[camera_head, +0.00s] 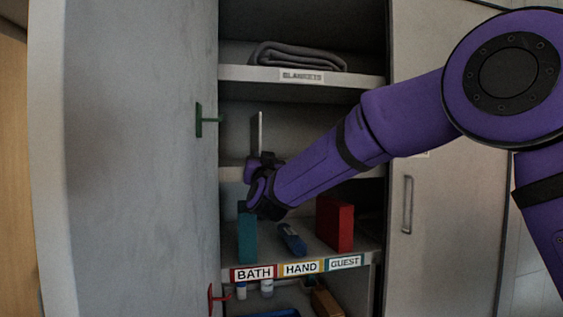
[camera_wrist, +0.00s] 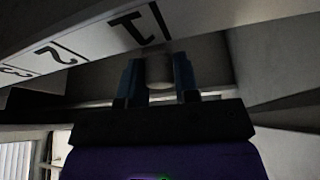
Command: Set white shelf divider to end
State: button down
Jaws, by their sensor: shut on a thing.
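The white shelf divider (camera_head: 260,133) is a thin upright panel, seen nearly edge-on, at the middle shelf level of the open cabinet. My gripper (camera_head: 258,166) is directly below it, at the front of that shelf. In the wrist view, my gripper (camera_wrist: 158,78) has its two blue fingers closed on a pale rounded piece (camera_wrist: 160,70), which appears to be part of the divider. The arm hides the right part of the middle shelf. I cannot tell whether the divider's lower edge touches the shelf.
A shelf edge marked 1, 2, 3 (camera_wrist: 95,47) runs close above the fingers. The upper shelf holds a folded grey blanket (camera_head: 298,56). Below are a teal block (camera_head: 247,238), a blue item (camera_head: 292,239) and a red box (camera_head: 335,225). Green (camera_head: 199,120) and red (camera_head: 211,299) hooks project at left.

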jog(key=shift+s+a, duration=0.25)
jog(key=shift+a, duration=0.6)
jog(key=c, duration=0.9)
grip_release()
jog(key=v, duration=1.1)
jog(key=shift+w, duration=0.1)
